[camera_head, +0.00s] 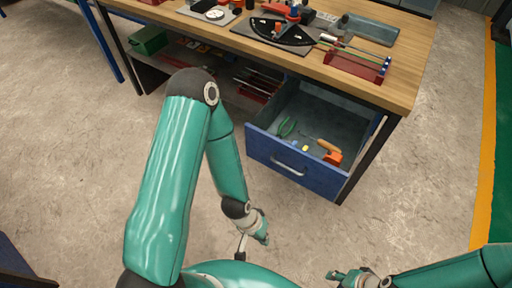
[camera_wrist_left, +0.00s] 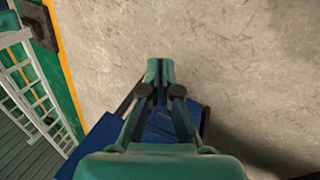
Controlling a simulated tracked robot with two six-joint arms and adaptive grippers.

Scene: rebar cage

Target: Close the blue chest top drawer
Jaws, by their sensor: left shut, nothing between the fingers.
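The blue chest's top drawer (camera_head: 270,166) hangs open under the right part of the workbench in the head view. Its blue front has a pale bar handle (camera_head: 289,171), and its grey inside shows. Green pliers (camera_head: 287,127) and an orange-handled tool (camera_head: 328,146) lie in it. My left gripper (camera_head: 264,238) is in front of and below the drawer front, apart from it. In the left wrist view its fingertips (camera_wrist_left: 160,68) are together and empty. My right gripper (camera_head: 332,277) is at the bottom edge, well clear of the drawer; its jaws are too small to read.
The wooden workbench (camera_head: 405,85) carries tools, a dark plate and a red rack (camera_head: 356,67). A shelf below holds a green box (camera_head: 148,40). Bare concrete floor (camera_head: 415,175) lies right of the drawer. A blue surface (camera_wrist_left: 160,127) shows behind my left gripper in the wrist view.

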